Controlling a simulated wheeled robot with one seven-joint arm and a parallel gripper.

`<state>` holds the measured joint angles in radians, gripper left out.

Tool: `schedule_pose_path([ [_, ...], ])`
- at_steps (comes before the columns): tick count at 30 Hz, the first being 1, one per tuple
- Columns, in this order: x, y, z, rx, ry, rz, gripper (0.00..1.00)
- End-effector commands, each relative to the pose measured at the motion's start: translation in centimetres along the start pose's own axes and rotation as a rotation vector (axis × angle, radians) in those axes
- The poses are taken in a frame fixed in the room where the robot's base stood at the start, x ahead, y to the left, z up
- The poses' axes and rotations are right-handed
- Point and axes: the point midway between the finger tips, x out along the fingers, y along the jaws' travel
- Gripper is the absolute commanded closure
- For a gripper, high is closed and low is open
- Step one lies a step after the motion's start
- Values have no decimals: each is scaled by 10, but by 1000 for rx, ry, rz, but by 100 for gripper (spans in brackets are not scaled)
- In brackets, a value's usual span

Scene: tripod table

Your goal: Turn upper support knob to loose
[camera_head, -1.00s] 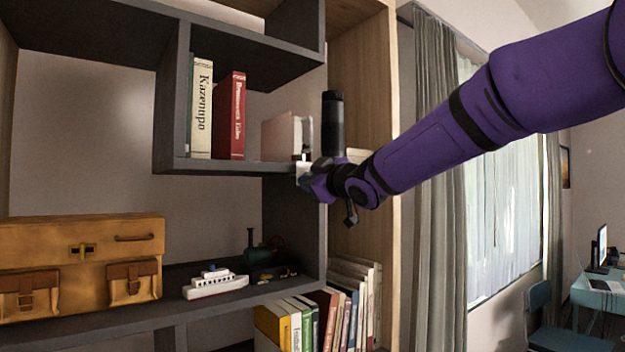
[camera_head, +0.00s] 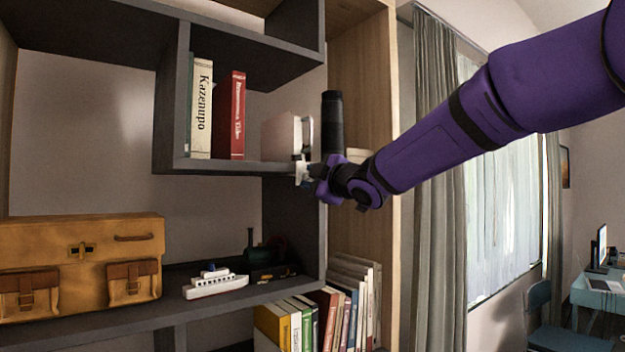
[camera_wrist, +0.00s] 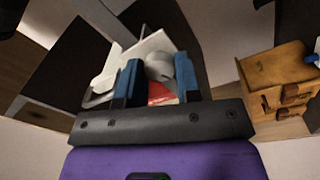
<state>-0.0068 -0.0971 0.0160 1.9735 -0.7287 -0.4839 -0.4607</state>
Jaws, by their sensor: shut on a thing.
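In the wrist view, my gripper (camera_wrist: 157,80) has its two blue fingers on either side of a rounded pale grey knob (camera_wrist: 160,65), shut on it. A long white part (camera_wrist: 135,58) lies right behind the knob. In the head view, my gripper (camera_head: 309,173) is at the front edge of the middle shelf, against a small white part (camera_head: 302,168). The fingers and wrist hide most of the knob there. A dark upright cylinder (camera_head: 333,122) stands just above my wrist. The knob's setting cannot be read.
The dark shelf unit (camera_head: 215,168) holds books, including a red one (camera_head: 238,115). Below are a tan bag (camera_head: 82,265), a toy boat (camera_head: 215,284) and more books (camera_head: 340,318). A curtain (camera_head: 440,170) and a window are at right. Open space lies before the shelves.

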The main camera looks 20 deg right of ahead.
Motion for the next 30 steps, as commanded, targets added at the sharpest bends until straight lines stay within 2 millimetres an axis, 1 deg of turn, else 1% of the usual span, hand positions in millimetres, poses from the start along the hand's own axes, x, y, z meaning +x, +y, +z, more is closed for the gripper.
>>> schedule_pose_path([
  [8, 0, -2, 1, 0, -3, -4, 92],
  [9, 0, -2, 1, 0, -3, -4, 59],
  [11, 0, -2, 1, 0, -2, -3, 46],
  [12, 0, -2, 1, 0, -2, -3, 43],
  [19, 0, -1, 0, 0, -1, -1, 43],
  [23, -6, 0, 0, 0, -1, 1, 43],
  [26, -18, 0, 0, -1, -2, 0, 43],
  [30, -43, 1, 0, -1, 0, 2, 43],
])
